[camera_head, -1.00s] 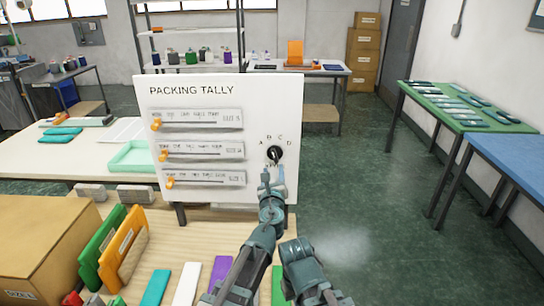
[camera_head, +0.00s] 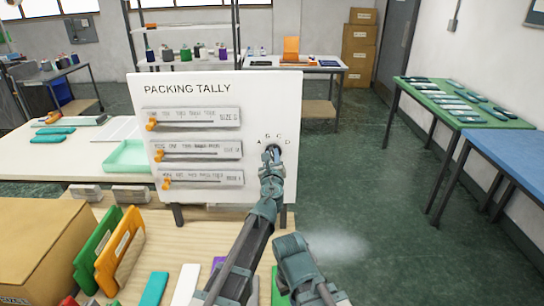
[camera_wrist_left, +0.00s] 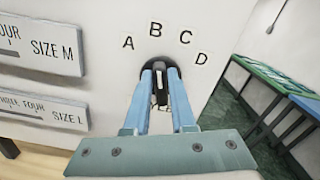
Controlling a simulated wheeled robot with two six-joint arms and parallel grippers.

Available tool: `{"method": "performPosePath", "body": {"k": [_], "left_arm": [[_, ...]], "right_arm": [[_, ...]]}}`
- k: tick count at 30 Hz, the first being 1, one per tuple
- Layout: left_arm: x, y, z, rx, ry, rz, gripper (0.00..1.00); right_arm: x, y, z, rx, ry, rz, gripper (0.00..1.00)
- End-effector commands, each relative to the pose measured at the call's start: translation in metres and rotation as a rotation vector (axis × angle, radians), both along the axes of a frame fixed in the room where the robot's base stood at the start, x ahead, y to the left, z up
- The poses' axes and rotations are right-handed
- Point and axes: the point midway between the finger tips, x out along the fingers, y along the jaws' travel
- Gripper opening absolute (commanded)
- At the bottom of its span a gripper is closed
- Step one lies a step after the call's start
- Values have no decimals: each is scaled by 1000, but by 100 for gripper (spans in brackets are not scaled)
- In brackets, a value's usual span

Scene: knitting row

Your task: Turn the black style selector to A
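The black style selector (camera_wrist_left: 160,71) is a round knob on the white board (camera_wrist_left: 90,95), with the letters A, B, C and D in an arc above it. In the wrist view my left gripper (camera_wrist_left: 160,76) has one finger on each side of the selector's raised handle. The fingers stand apart, and whether they touch the handle is hard to tell. In the head view my left gripper (camera_head: 272,160) covers most of the selector. Which letter the selector points to is not clear.
The board has orange sliders (camera_head: 152,124) in several rows at its left. A cardboard box (camera_head: 40,240) and green and orange folders (camera_head: 120,250) stand at lower left.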

Motion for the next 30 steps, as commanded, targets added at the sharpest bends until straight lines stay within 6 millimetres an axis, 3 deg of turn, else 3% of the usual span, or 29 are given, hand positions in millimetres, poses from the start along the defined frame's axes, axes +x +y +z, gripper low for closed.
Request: {"method": "performPosePath", "body": {"k": [1,3,17,30], "left_arm": [[0,0,0,0,0,0,12],[0,0,0,0,0,0,0],[0,0,0,-39,0,0,0],[0,3,-3,-344,2,0,0]], "right_arm": [[0,0,0,0,0,0,0],[0,0,0,0,0,0,0],[0,0,0,0,0,0,0],[0,0,-2,0,0,0,0]]}}
